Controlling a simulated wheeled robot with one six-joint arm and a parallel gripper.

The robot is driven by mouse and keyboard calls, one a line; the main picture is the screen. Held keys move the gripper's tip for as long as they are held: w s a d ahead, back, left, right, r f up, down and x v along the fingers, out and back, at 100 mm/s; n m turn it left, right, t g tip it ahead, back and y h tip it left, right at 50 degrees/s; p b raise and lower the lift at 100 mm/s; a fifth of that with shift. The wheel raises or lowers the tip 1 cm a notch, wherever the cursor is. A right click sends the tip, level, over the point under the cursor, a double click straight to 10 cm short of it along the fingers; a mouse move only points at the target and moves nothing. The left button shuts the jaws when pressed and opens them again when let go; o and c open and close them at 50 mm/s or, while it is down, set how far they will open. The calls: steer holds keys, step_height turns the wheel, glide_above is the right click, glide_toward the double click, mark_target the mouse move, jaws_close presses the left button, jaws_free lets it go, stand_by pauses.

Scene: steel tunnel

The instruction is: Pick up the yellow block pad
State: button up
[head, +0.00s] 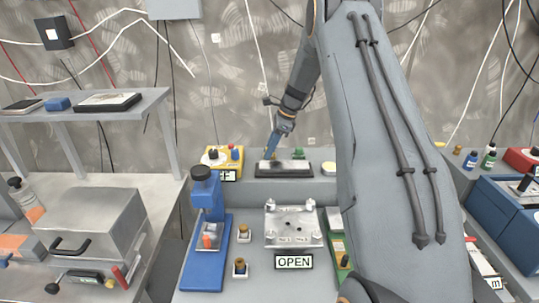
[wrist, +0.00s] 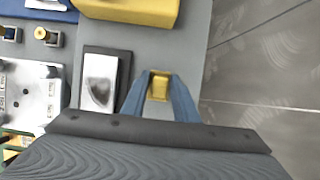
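A small yellow block pad (wrist: 159,85) lies between the two blue fingertips of my gripper (wrist: 160,78) in the wrist view. It fills the gap between them, but I cannot tell whether the fingers press on it. In the head view my gripper (head: 269,155) points down at the back of the bench, beside the black base with a light plate (head: 284,172). That base also shows left of the fingers in the wrist view (wrist: 103,80). The small yellow pad is hidden in the head view.
A yellow box with buttons (head: 222,158) stands left of the black base. A blue press (head: 207,245), a metal plate (head: 293,227) and an OPEN sign (head: 293,262) stand nearer. The bench edge is close to my gripper, with tiled floor (wrist: 265,75) beyond.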

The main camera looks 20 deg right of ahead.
steer(key=shift+c, duration=0.9)
step_height(320, 180, up, 10)
steer(key=b, duration=0.3)
